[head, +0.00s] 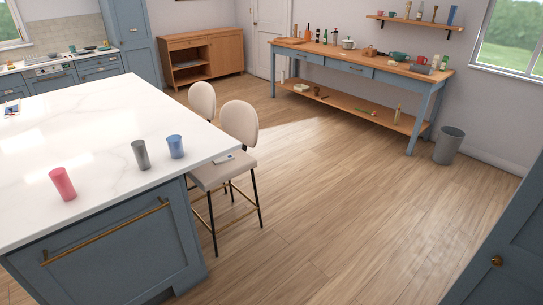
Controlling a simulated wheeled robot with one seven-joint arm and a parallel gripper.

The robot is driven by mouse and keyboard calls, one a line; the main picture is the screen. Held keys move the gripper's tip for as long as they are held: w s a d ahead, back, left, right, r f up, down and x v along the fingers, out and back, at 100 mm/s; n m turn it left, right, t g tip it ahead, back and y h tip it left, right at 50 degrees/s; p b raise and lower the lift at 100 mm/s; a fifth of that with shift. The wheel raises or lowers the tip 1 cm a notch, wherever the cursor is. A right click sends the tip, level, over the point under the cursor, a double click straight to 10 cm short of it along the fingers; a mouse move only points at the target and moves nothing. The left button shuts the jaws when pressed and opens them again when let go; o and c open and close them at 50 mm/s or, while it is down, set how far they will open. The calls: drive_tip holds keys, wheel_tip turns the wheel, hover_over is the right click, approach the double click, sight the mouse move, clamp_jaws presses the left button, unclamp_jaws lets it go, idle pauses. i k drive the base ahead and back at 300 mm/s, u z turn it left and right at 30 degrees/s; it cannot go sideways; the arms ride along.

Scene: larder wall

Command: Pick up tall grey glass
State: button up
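The tall grey glass (140,154) stands upright on the white marble top of the kitchen island (100,115). A blue glass (175,146) stands just to its right, a little nearer the island's right edge. A pink glass (62,184) stands to its left, closer to the front edge. The glasses stand apart from each other. My gripper does not show in the head view, so its place relative to the glass cannot be seen.
Two cream chairs (239,122) stand along the island's right side. The wooden floor at centre right is clear.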

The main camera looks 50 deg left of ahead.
sight(139, 148)
drive_tip(key=u, duration=2.4)
drive_tip(key=i, duration=2.4)
drive_tip(key=u, duration=2.65)
